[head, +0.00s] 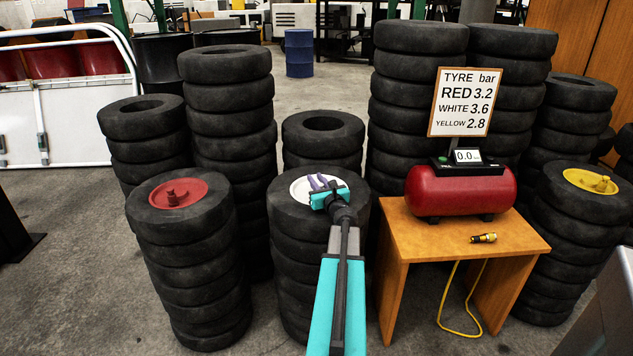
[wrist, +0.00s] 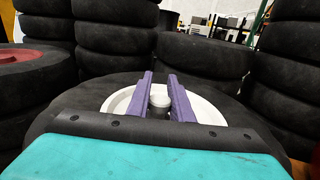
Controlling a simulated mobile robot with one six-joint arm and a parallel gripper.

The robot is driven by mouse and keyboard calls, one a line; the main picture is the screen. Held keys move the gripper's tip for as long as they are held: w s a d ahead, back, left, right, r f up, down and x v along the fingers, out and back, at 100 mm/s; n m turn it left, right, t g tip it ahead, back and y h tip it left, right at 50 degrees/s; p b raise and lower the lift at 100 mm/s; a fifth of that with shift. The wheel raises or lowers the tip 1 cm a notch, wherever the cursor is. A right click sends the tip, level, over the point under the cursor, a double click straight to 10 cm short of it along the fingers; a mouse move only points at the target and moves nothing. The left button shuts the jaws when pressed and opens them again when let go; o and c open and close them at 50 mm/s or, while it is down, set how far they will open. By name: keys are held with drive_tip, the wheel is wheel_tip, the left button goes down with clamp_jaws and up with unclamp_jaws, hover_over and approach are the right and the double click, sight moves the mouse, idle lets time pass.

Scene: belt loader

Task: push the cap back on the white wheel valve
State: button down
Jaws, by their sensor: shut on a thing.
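The white wheel (head: 303,190) lies flat on top of the middle front tyre stack. It also shows in the wrist view (wrist: 121,102). My gripper (head: 321,182) is over this wheel, with its two purple fingers on either side of a small pale, round-topped cap (wrist: 160,97). In the wrist view my gripper (wrist: 160,92) is shut on the cap, near the middle of the wheel. The valve is hidden below the cap and fingers, so I cannot tell whether the cap is seated on it. In the head view the cap is hidden by my gripper.
A red wheel (head: 178,193) is on the left stack, and a yellow wheel (head: 591,182) on the right. A wooden table (head: 415,235) holds a red compressor (head: 461,190) and a brass hose fitting (head: 484,238). A sign (head: 465,102) stands above. Tall tyre stacks (head: 231,130) are close behind.

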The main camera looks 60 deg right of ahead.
drive_tip(key=c, duration=1.5)
unclamp_jaws()
drive_tip(key=shift+r, duration=0.1)
drive_tip(key=shift+s+a, duration=0.1)
drive_tip(key=shift+s, duration=0.05)
drive_tip(key=shift+v, duration=6.7)
